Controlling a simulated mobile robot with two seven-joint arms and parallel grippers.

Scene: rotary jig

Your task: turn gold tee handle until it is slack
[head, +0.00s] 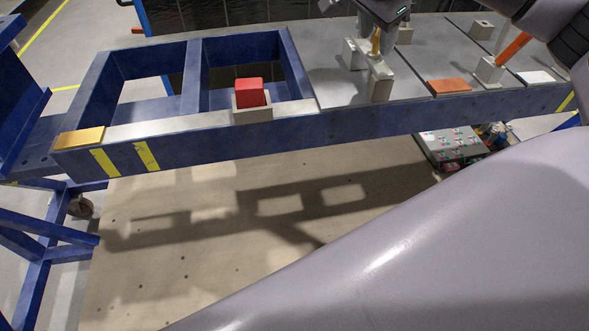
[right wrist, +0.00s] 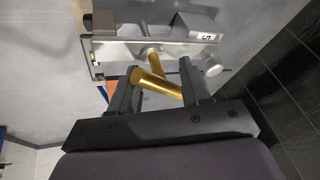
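The gold tee handle (right wrist: 157,82) shows in the right wrist view, its bar lying slantwise between the fingers and its short stem leading to a pale fixture. My right gripper (right wrist: 158,80) is around the handle with its fingers well apart, wider than the bar is thick. The bar's ends come close to both fingers; I cannot tell whether they touch. In the head view the gold handle (head: 376,40) shows under the right gripper (head: 380,18), between grey jig blocks (head: 380,78). My left gripper is not in view.
A blue frame bench (head: 290,132) carries the jig. A red block (head: 249,92) sits in a grey holder, with a gold plate (head: 80,138) at the left end. A box (head: 450,145) stands below.

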